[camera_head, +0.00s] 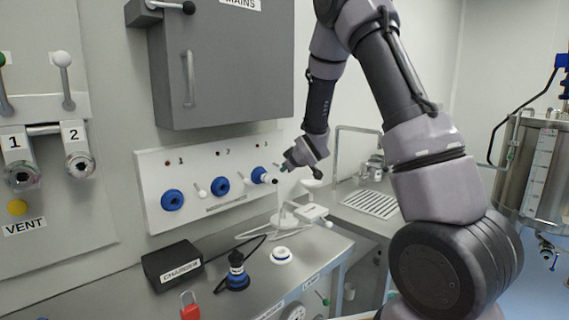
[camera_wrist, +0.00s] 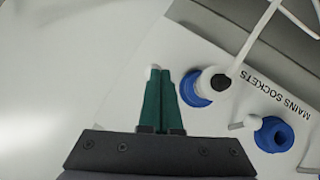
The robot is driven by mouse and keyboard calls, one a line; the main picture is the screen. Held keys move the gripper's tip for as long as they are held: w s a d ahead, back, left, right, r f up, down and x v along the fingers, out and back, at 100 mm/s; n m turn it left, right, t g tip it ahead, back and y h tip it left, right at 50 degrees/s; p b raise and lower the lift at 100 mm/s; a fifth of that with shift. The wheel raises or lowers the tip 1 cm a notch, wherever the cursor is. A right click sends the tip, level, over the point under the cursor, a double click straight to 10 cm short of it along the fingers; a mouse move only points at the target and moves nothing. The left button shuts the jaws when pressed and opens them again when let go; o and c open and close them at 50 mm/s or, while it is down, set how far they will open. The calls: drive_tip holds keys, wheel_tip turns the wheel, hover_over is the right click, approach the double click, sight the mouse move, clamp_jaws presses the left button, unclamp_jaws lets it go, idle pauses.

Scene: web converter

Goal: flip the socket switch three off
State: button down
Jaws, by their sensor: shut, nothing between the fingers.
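The white mains sockets panel (camera_head: 150,178) on the wall carries three blue sockets numbered 1, 2 and 3, with small white switch levers. Socket three (camera_head: 257,175) holds a white plug with a black end; it also shows in the wrist view (camera_wrist: 190,91). My gripper (camera_head: 284,168) is at the panel's right end, beside socket three. In the wrist view its green fingers (camera_wrist: 165,72) are shut together and empty. The white tip of switch three (camera_wrist: 154,69) shows at the fingertips, partly hidden by them; I cannot tell whether they touch. Its lever position is unclear.
A grey mains cabinet (camera_head: 220,70) hangs above the panel.

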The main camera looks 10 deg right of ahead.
idle(0.3)
drive_tip(key=shift+r, duration=0.75)
